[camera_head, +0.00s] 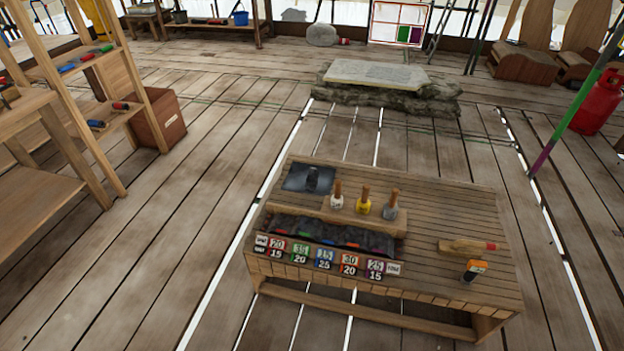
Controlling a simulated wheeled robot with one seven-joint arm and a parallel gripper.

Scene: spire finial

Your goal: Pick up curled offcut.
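A low slatted wooden bench (440,215) stands in the middle front. A flat dark sheet (295,174) lies at its back left corner, with a small dark upright piece (313,180) on it. This piece may be the curled offcut, but it is too small and dark to tell whether it is curled. No other piece that I can make out looks like a curled offcut. My gripper and arm are not in view.
Three wooden-handled tools (363,204) stand behind a dark trough with numbered labels (325,258). A wooden mallet-like tool (467,246) and an orange-black device (474,270) lie at the right. Shelves (110,100) stand left; a stone slab (375,75) lies behind. Floor around the bench is clear.

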